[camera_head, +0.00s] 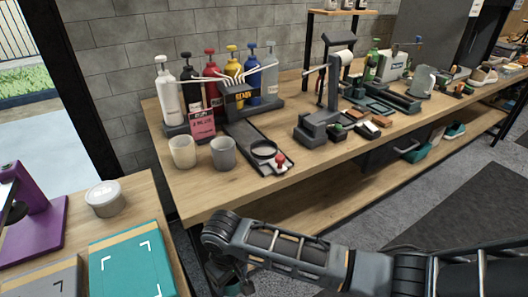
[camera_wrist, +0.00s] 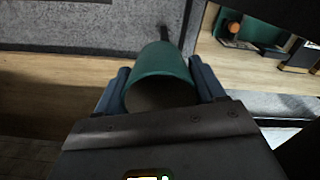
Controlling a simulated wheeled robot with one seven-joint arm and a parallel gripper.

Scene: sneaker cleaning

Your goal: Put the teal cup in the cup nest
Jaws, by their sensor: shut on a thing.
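My gripper (camera_wrist: 160,88) is shut on the teal cup (camera_wrist: 163,62), with one blue-grey finger on each side of it in the wrist view. The cup's open mouth faces the wrist camera. I cannot tell for sure which thing is the cup nest.
A cream cup (camera_head: 182,151) and a grey cup (camera_head: 223,153) stand left of the tray. Several pump bottles (camera_head: 190,88) stand behind them. The bench's front left top (camera_head: 215,195) is bare. A side table with a teal box (camera_head: 125,262) and a lidded tub (camera_head: 105,198) stands left.

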